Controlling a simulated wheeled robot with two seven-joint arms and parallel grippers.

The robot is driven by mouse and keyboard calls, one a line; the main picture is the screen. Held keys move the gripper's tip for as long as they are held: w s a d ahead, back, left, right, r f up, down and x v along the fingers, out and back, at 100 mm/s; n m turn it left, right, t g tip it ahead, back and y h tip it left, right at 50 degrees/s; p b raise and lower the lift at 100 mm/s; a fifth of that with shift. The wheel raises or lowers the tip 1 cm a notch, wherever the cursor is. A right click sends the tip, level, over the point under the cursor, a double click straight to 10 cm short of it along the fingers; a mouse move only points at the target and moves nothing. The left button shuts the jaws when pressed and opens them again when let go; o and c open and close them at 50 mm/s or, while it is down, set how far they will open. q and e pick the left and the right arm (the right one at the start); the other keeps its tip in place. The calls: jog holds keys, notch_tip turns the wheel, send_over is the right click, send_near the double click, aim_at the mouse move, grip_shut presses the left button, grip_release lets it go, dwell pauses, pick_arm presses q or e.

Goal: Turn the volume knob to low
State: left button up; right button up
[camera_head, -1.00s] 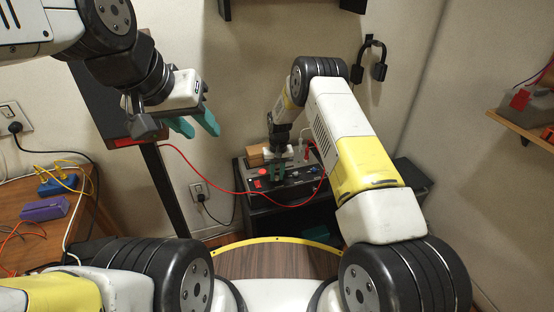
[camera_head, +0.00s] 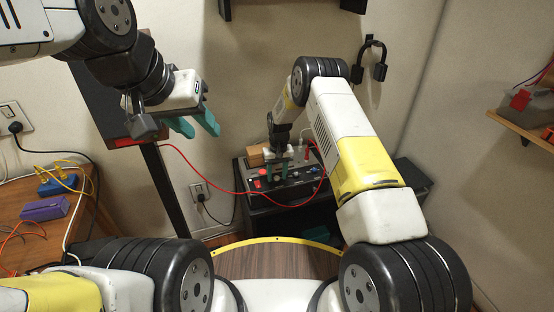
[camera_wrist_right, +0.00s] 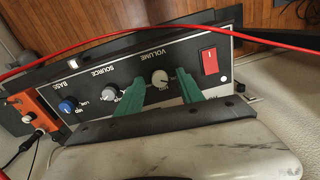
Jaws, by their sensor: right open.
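The black control panel (camera_wrist_right: 135,75) shows upside down in the right wrist view. Its pale volume knob (camera_wrist_right: 160,78) sits under the word VOLUME, between the two teal fingertips of my right gripper (camera_wrist_right: 164,80). The fingers are open, one on each side of the knob; I cannot tell whether they touch it. The small marks around the knob are partly hidden, and its setting is unclear. In the head view my right gripper (camera_head: 277,172) is over the panel box (camera_head: 300,185). My left gripper (camera_head: 198,126) hangs open and empty in the air at the left.
A grey source knob (camera_wrist_right: 109,93), a blue bass knob (camera_wrist_right: 68,106) and a red switch (camera_wrist_right: 209,62) share the panel. A red cable (camera_head: 225,187) crosses in front of the panel. A wooden table (camera_head: 75,230) with sockets and wires stands at the left.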

notch_tip(320, 180, up, 8)
jog(key=shift+d+f, duration=0.1)
dwell(0.4)
notch_tip(320, 180, up, 16)
jog(key=t, duration=0.1)
send_over(278, 177)
jog(key=s+d, duration=0.2)
jog(key=d, duration=0.2)
jog(key=s+d+r+m+t+y, duration=0.1)
jog(key=s+d+r, duration=0.1)
jog(key=s+r, duration=0.4)
jog(key=s+d+r+t, duration=0.1)
jog(key=s+d+r, duration=0.25)
jog(key=r, duration=0.45)
jog(key=s+d+r+t, duration=0.1)
jog(key=s+d+r, duration=0.1)
jog(key=s, duration=1)
jog(key=s+d+r+m+t, duration=0.1)
jog(key=s+r, duration=0.4)
jog(key=s, duration=0.7)
jog(key=shift+s+d+t+y, duration=0.4)
jog(key=shift+d+t, duration=0.2)
jog(key=shift+d, duration=0.1)
jog(key=shift+r, duration=0.15)
